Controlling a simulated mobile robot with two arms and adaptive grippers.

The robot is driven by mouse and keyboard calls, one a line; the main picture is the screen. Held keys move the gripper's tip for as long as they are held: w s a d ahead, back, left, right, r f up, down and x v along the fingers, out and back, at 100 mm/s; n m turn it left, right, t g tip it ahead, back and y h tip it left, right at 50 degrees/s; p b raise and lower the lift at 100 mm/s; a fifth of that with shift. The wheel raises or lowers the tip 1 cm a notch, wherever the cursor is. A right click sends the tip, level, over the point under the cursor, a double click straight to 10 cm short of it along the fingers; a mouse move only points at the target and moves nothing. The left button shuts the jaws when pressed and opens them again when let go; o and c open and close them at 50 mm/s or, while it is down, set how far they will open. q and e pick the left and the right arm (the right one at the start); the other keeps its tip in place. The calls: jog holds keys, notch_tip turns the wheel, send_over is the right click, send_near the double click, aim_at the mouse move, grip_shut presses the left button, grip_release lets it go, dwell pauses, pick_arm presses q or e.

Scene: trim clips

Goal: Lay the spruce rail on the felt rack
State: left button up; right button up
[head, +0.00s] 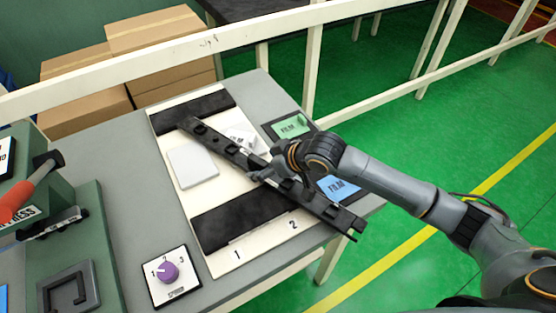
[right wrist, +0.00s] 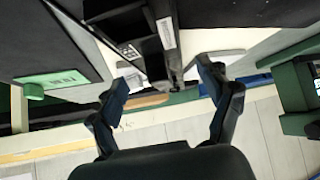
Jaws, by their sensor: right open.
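The spruce rail (head: 222,146), a long dark bar with small clips along it, lies diagonally across the felt rack. The felt rack (head: 212,194) is a cream board with a black felt strip at each end and the numbers 1 and 2 at its near edge. The rail's lower right end reaches past the board's right side. My right gripper (head: 262,173) is at the middle of the rail and hides part of it. In the right wrist view its fingers (right wrist: 171,88) are apart, with the rail (right wrist: 160,45) showing between and beyond them. My left gripper is out of view.
A white block (head: 192,166) lies on the board. A green film pad (head: 290,127) and a blue film pad (head: 338,186) lie right of it. A purple dial (head: 168,271) and a green press (head: 88,228) stand left. A cream railing (head: 190,48) runs behind.

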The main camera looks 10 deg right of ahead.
jog(key=v, duration=1)
jog(key=shift+r+b, duration=0.2)
jog(key=shift+b, duration=0.25)
jog(key=shift+s+d, duration=0.1)
jog(key=shift+s, duration=0.05)
